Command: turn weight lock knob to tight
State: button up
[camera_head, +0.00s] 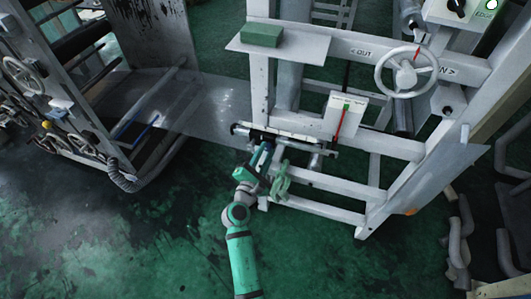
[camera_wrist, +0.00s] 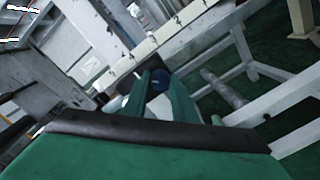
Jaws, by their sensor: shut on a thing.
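The weight lock knob (camera_wrist: 160,80) shows in the wrist view as a small dark blue round piece between the two green fingertips. My gripper (camera_wrist: 158,84) is shut on it, with one finger on each side. In the head view my gripper (camera_head: 266,147) reaches the left part of the horizontal bar assembly on the pale frame. The knob cannot be made out there, as the gripper covers it. I cannot tell how far the knob is turned.
A pale frame (camera_head: 372,147) with crossbars surrounds the work spot. A white scale plate (camera_head: 345,117) with a red pointer and a handwheel (camera_head: 404,72) are further right.

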jog(key=m, duration=0.4)
jog(key=shift+m, duration=0.3)
jog(key=m, duration=0.4)
jog(key=shift+m, duration=0.3)
jog(key=m, duration=0.4)
jog(key=shift+y, duration=0.3)
jog(key=shift+d+m, duration=0.1)
jog(key=shift+m, duration=2)
jog(key=o, duration=1)
jog(key=shift+o, duration=0.2)
jog(key=shift+s, duration=0.1)
